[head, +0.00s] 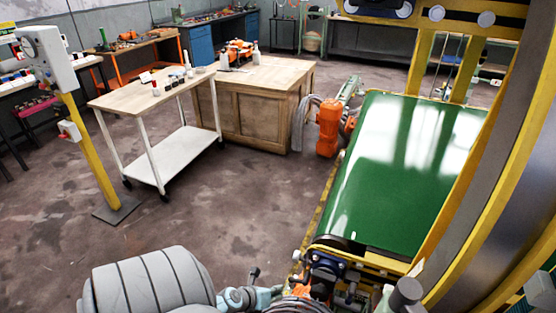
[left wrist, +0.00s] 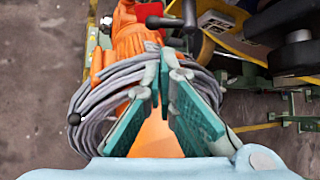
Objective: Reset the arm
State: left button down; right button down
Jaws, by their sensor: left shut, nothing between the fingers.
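My left gripper (head: 262,296) is at the bottom edge of the head view, beside the near end of the green conveyor. In the left wrist view its teal-padded fingers (left wrist: 161,80) come together at the tips, with nothing between them. Behind the fingers in that view lie an orange motor body (left wrist: 130,38) and a coil of grey cable (left wrist: 92,105). I cannot tell whether the fingers touch them. My right gripper is in neither view.
The green conveyor belt (head: 400,180) lies to the right, inside the large yellow ring frame (head: 533,150). Another orange motor (head: 328,128) stands at its far left side. A white-legged cart (head: 168,160), a wooden cabinet (head: 245,115) and a yellow post (head: 82,145) stand left. Floor between is clear.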

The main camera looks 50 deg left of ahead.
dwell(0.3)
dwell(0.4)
pick_arm(q)
jog(key=s+d+f+n+g+y, duration=0.1)
jog(key=s+f+n+g, duration=0.2)
jog(key=s+f+n, duration=0.6)
jog(key=s+d+f+n+g+y, duration=0.1)
jog(key=s+f+n+g, duration=0.1)
jog(key=s+n, duration=0.8)
jog(key=s+d+f+n+g+h, duration=0.1)
jog(key=s+d+f+n, duration=0.1)
jog(key=d, duration=0.4)
jog(key=s+d+f+n+g+h, duration=0.1)
jog(key=s+d+f+n+g, duration=0.1)
jog(key=s+d+n, duration=0.2)
jog(key=d+n, duration=0.1)
jog(key=n, duration=0.1)
jog(key=shift+s+d+n, duration=0.2)
jog(key=shift+d+n, duration=0.15)
jog(key=shift+n, duration=0.05)
